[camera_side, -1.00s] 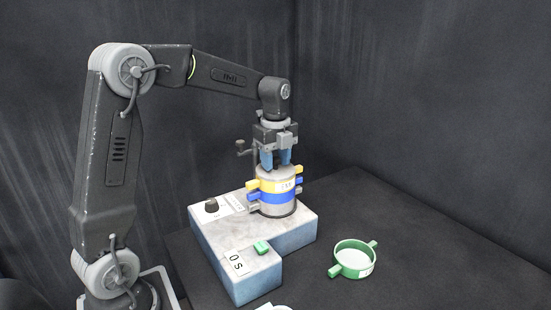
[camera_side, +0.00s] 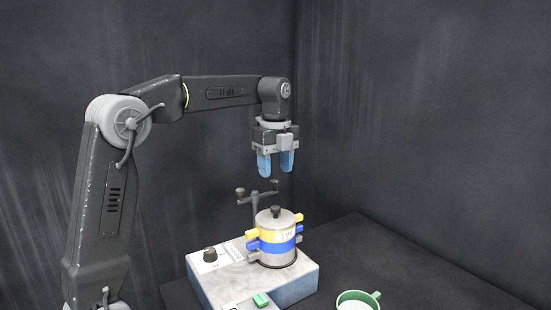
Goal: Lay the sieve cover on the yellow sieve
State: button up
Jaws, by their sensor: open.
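The sieve cover (camera_side: 290,216), a grey lid with a dark knob (camera_side: 276,210), lies on top of the yellow sieve (camera_side: 270,237). It looks level and seated. The yellow sieve is stacked on a blue sieve (camera_side: 280,249), with a grey part below, on the shaker machine (camera_side: 212,280). My gripper (camera_side: 275,165) is open and empty, with its blue fingers apart and pointing down. It hangs well above the knob, clear of the cover.
A dark clamp post with knobs (camera_side: 256,200) stands behind the stack. The machine has a black dial (camera_side: 210,254) and a green button (camera_side: 261,299). A green sieve (camera_side: 357,298) sits on the dark table at lower right, partly cut off.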

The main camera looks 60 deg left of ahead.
jog(key=s+d+n+t, duration=0.3)
jog(key=s+d+n, duration=0.7)
jog(key=s, duration=0.1)
jog(key=s+d+f+n+t, duration=0.2)
jog(key=s+d+f+n, duration=0.3)
jog(key=s+f+n, duration=0.3)
jog(key=shift+s+f+t, duration=0.15)
jog(key=shift+s+t, duration=0.15)
jog(key=shift+s, duration=0.5)
jog(key=shift+c, duration=0.2)
